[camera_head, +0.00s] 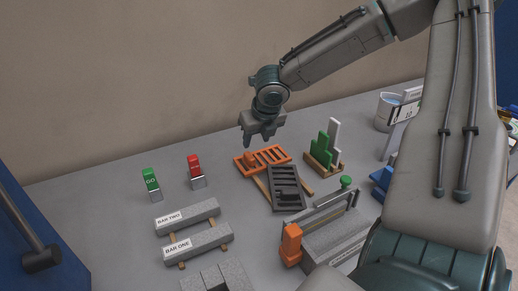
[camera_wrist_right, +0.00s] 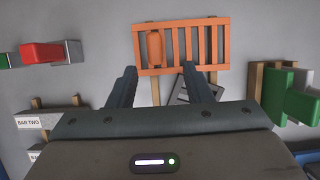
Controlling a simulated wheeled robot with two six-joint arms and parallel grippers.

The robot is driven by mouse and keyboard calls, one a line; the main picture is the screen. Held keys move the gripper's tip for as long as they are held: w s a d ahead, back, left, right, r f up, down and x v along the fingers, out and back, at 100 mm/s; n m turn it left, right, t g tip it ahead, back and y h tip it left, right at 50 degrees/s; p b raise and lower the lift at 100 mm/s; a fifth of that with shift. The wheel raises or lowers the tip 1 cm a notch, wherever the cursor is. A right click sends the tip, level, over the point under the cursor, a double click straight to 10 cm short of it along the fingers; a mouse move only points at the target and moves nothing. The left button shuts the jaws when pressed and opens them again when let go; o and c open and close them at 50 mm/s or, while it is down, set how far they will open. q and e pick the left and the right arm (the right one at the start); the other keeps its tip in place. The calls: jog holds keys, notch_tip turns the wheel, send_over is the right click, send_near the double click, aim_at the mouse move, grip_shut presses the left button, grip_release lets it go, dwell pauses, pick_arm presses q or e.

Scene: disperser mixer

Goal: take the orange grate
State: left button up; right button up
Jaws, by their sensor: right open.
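The orange grate (camera_head: 271,161) lies on wooden rails at the back middle of the table, with an orange handle block on its left part. It also shows in the right wrist view (camera_wrist_right: 183,70), beyond my fingers, with the handle (camera_wrist_right: 155,48) at its left. A dark grey grate (camera_head: 286,188) lies in front of it, close against or slightly over its edge. My right gripper (camera_head: 259,140) is open and empty, above and just behind the orange grate in the head view. In the wrist view its two fingers (camera_wrist_right: 165,82) are spread. My left gripper is not in view.
Green and red blocks (camera_head: 151,180) in small stands are at left, with two labelled grey bars (camera_head: 190,215) in front. Green and white upright pieces (camera_head: 326,145) stand on a wooden base at right. A grey trough (camera_head: 335,232) with an orange block is in front.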

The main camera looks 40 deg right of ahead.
aim_at(250, 155)
jog(key=x, duration=0.3)
jog(key=shift+r, duration=0.1)
jog(key=shift+w+a+f+b, duration=0.15)
jog(key=shift+f+b, duration=0.25)
jog(key=shift+f, duration=0.2)
jog(key=b+x, duration=0.1)
jog(key=x, duration=0.2)
jog(key=shift+w+a+f, duration=0.15)
jog(key=shift+w+a, duration=0.05)
jog(key=shift+w, duration=0.05)
jog(key=shift+w+f, duration=0.15)
jog(key=shift+f, duration=0.1)
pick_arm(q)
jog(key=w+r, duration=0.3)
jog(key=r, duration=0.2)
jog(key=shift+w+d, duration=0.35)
pick_arm(e)
jog(key=shift+d, duration=0.1)
grip_shut()
